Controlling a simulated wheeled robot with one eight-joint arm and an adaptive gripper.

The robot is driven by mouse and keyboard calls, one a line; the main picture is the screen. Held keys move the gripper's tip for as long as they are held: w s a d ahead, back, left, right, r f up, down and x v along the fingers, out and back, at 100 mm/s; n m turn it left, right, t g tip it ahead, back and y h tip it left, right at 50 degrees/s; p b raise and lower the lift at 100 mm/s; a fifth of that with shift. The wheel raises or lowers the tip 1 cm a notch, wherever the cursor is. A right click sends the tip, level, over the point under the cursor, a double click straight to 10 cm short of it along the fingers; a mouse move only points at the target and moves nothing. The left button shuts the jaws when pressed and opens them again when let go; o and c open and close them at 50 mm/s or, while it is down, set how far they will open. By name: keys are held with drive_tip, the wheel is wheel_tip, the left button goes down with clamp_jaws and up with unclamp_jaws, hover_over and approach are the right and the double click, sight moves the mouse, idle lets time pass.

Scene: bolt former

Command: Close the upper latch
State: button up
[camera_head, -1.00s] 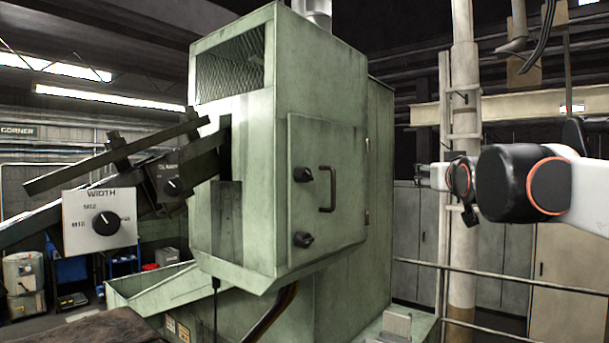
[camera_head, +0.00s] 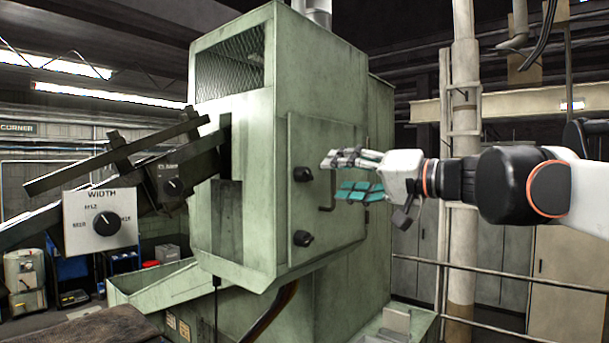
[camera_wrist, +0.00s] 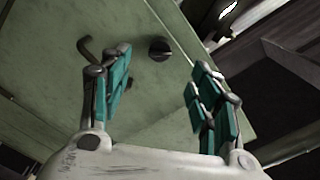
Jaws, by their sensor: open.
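The upper latch (camera_head: 302,174) is a dark knob near the left edge of the pale green door (camera_head: 318,258). My gripper (camera_head: 336,176) is open and empty in front of the door, at about the upper latch's height and just right of it in the head view. Its teal-padded fingers are spread and partly cover the dark door handle (camera_head: 325,208). In the wrist view a dark knob (camera_wrist: 159,49) shows in the gap between the fingers, apart from them. I cannot tell which latch it is. The curved handle (camera_wrist: 86,46) is left of it.
The lower latch (camera_head: 302,238) is below on the same door. A sloping dark chute with a WIDTH dial panel (camera_head: 100,220) is left of the machine. A pale metal rail (camera_head: 480,328) runs low on the right. Space in front of the door is otherwise clear.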

sight(310, 175)
drive_tip(key=shift+m, duration=0.4)
drive_tip(key=x, duration=0.8)
drive_tip(key=shift+w+a, duration=0.2)
drive_tip(key=shift+w, duration=0.05)
drive_tip(key=shift+f+m, duration=0.1)
drive_tip(key=shift+m, duration=0.5)
drive_tip(key=shift+s+d+m, duration=0.15)
drive_tip(key=shift+s+m, duration=0.1)
drive_tip(key=shift+m, duration=0.95)
drive_tip(key=m, duration=0.2)
drive_tip(key=shift+w+m, duration=0.2)
drive_tip(key=shift+m, duration=0.1)
drive_tip(key=shift+s+m, duration=0.15)
drive_tip(key=shift+m, duration=0.25)
